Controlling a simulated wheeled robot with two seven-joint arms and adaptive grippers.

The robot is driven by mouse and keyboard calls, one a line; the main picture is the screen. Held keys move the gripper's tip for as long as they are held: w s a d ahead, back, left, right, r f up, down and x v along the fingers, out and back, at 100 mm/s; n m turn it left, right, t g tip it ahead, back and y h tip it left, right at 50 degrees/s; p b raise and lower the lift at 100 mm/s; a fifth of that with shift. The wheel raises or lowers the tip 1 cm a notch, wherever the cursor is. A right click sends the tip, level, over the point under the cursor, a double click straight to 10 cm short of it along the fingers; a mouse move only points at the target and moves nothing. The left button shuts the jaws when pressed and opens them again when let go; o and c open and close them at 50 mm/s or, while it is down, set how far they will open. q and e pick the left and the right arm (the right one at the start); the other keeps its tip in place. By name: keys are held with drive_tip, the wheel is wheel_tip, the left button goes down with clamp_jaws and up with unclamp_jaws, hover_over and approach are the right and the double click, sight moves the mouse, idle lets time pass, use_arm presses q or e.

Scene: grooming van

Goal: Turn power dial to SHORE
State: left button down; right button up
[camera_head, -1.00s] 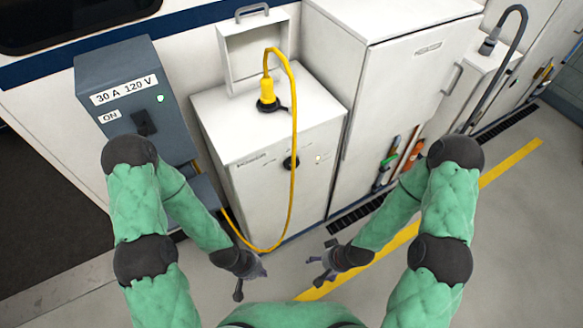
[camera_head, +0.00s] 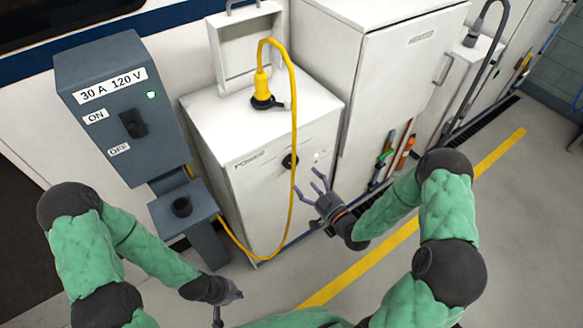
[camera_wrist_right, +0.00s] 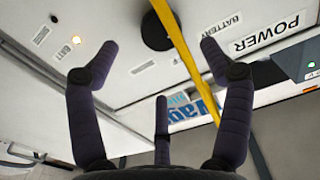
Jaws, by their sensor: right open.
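The power dial (camera_head: 289,161) is a black round knob on the front of a white cabinet (camera_head: 262,205), right of a POWER label (camera_head: 250,159). It also shows in the right wrist view (camera_wrist_right: 155,30), where the image is upside down and a BATTERY label is beside it. The dial's setting is too small to read. My right gripper (camera_head: 322,185) is open and empty, to the lower right of the dial and apart from it. In its wrist view the spread fingers (camera_wrist_right: 160,60) face the panel. My left gripper (camera_head: 232,297) is low, away from the cabinet.
A yellow cable (camera_head: 294,110) loops from the plug on the cabinet top and hangs down right beside the dial. A small lit lamp (camera_head: 317,155) is right of the dial. A grey breaker box (camera_head: 125,110) stands left, a tall white cabinet (camera_head: 385,90) right. The floor in front is clear.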

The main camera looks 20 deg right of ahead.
sight(293, 165)
drive_tip(key=b+x, duration=0.1)
drive_tip(key=x, duration=0.7)
drive_tip(key=shift+w+a, duration=0.15)
drive_tip(key=shift+w, duration=0.1)
drive_tip(key=shift+f, duration=0.1)
drive_tip(key=c, duration=1.1)
